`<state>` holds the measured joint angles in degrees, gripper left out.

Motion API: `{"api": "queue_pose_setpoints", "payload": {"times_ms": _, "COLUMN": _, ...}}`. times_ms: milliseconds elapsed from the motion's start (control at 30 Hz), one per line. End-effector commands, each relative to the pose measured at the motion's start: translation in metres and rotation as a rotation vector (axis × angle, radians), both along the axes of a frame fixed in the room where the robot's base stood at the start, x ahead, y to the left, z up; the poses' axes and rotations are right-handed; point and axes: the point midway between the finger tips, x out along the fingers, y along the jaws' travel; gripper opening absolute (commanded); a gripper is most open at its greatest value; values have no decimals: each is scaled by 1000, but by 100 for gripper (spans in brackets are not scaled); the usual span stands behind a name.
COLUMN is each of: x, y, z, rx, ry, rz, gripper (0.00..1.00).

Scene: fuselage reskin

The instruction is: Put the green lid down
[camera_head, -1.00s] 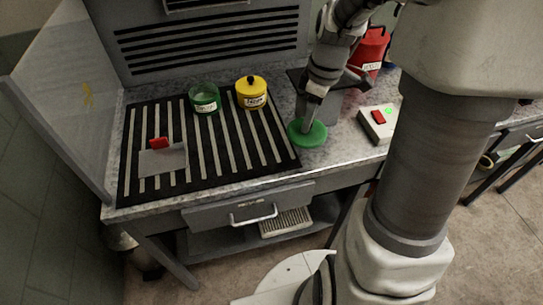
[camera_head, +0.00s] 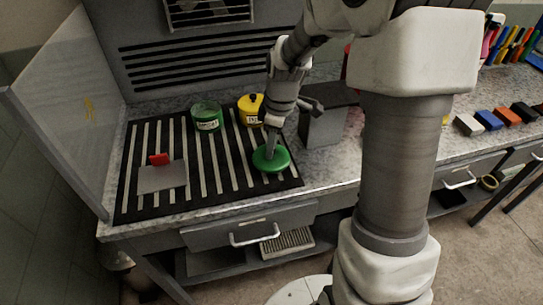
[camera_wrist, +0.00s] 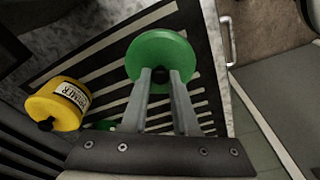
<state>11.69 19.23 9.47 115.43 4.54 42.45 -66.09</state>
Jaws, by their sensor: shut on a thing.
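The green lid (camera_head: 271,158) is a round disc at the right end of the black slatted mat (camera_head: 292,181). My gripper (camera_head: 271,146) is above it, shut on its dark knob. In the wrist view, the fingers of my gripper (camera_wrist: 161,74) close on the knob of the green lid (camera_wrist: 161,47). I cannot tell whether the lid touches the mat or hangs just above it. The green pot (camera_head: 207,118) stands without a lid on the mat, behind and left of my gripper.
A yellow lidded pot (camera_head: 246,110) stands close behind my gripper, also in the wrist view (camera_wrist: 57,103). A red-handled scraper (camera_head: 162,175) lies on the mat's left. A grey box (camera_head: 322,127) stands right of my arm. The mat's front middle is clear.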

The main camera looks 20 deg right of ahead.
Motion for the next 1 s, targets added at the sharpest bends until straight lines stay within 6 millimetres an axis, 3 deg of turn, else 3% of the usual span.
{"api": "queue_pose_setpoints", "payload": {"times_ms": 333, "x": 0, "y": 1, "z": -40, "rx": 0, "ry": 2, "rz": 0, "gripper": 0}}
{"api": "queue_pose_setpoints", "payload": {"times_ms": 733, "x": 1, "y": 1, "z": -46, "rx": -1, "ry": 1, "rz": 0, "gripper": 0}}
{"api": "queue_pose_setpoints", "payload": {"times_ms": 767, "x": 1, "y": 1, "z": -44, "rx": -1, "ry": 1, "rz": 0, "gripper": 33}}
{"api": "queue_pose_setpoints", "payload": {"times_ms": 900, "x": 1, "y": 1, "z": -44, "rx": -1, "ry": 1, "rz": 0, "gripper": 58}}
{"api": "queue_pose_setpoints", "payload": {"times_ms": 1000, "x": 1, "y": 1, "z": -44, "rx": -1, "ry": 1, "rz": 0, "gripper": 58}}
